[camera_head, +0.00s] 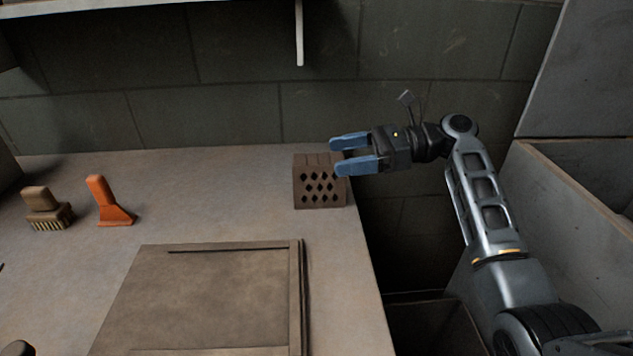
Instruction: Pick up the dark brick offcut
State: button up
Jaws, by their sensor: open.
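A brown brick with diamond-shaped holes in its front face (319,188) stands on the worktop near its right edge. It is the only brick-like piece I see and looks like the dark brick offcut. My gripper (337,156) is open, its two blue fingers pointing left. In the picture the fingers overlap the brick's upper right part, and the near finger hides a little of it. I cannot tell whether they touch the brick or are above it. Nothing shows between the fingers.
A flat framed board (222,300) lies in front on the worktop (220,190). A brush (46,208) and an orange-handled tool (108,203) stand at the left. A tiled wall is behind, with a shelf above. Right of the worktop edge is a dark gap, then a grey bin (580,200).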

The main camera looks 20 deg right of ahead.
aim_at(322, 159)
jog(key=shift+f+x, duration=0.2)
jog(key=shift+x, duration=2.55)
jog(key=shift+c, duration=0.4)
jog(key=c, duration=1.3)
jog(key=shift+r, duration=0.15)
jog(key=shift+r, duration=0.3)
jog(key=r, duration=0.2)
jog(key=d+r, duration=0.1)
jog(key=r, duration=0.1)
jog(key=shift+s+d+p, duration=0.1)
jog(key=shift+s+p, duration=0.2)
jog(key=s+d+r, duration=0.4)
jog(key=d, duration=0.1)
jog(key=s+d+r, duration=0.2)
jog(key=d, duration=0.1)
jog(key=shift+s+d+r+p, duration=0.1)
jog(key=shift+s+d+p, duration=0.1)
jog(key=shift+p, duration=0.2)
